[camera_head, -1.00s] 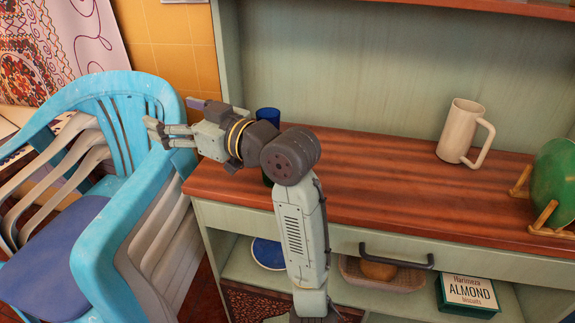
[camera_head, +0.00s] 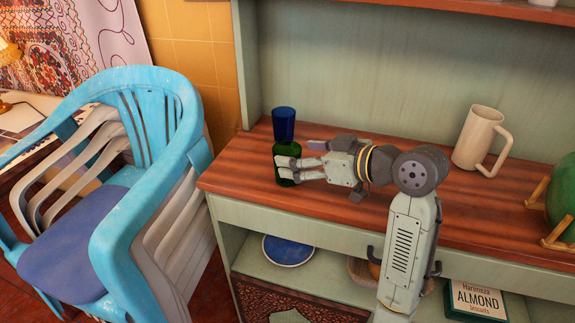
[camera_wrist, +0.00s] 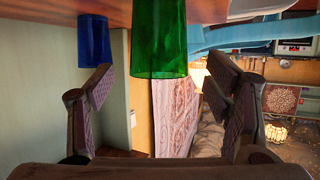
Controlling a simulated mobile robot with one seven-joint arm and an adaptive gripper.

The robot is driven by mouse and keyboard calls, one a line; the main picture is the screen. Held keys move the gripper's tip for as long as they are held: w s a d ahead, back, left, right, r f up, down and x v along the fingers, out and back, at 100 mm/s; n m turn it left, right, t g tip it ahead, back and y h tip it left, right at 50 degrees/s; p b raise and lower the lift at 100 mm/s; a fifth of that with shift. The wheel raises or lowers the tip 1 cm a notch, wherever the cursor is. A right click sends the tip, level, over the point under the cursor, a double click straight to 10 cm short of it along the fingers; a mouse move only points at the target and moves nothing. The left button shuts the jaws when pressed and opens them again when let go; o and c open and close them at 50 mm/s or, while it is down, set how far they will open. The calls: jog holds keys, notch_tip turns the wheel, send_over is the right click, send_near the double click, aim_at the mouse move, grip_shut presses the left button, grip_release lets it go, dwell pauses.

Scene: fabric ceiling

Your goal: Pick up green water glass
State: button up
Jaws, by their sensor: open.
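The green water glass (camera_head: 287,157) stands on the wooden top of the cabinet, near its left end. In the wrist view the green glass (camera_wrist: 159,45) appears upside down, in the middle between the two spread fingers. My gripper (camera_head: 287,170) is open and its fingertips are at the glass, partly covering its lower part in the head view. I cannot tell whether a finger touches it. A blue glass (camera_head: 284,124) stands just behind the green one. It also shows to the left in the wrist view (camera_wrist: 93,40), outside the fingers.
A cream mug (camera_head: 480,140) stands on the wooden top (camera_head: 335,205) to the right, and a green plate (camera_head: 563,190) on a wooden stand is at the right edge. Stacked chairs (camera_head: 110,190) stand left of the cabinet. The cabinet's back panel (camera_head: 350,80) rises behind the glasses.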

aim_at(278, 152)
jog(key=p+x, duration=0.1)
jog(key=x, duration=0.3)
jog(key=shift+w+a+r, duration=0.1)
jog(key=shift+w+a, duration=0.1)
jog(key=shift+c, duration=0.2)
jog(key=c, duration=1.3)
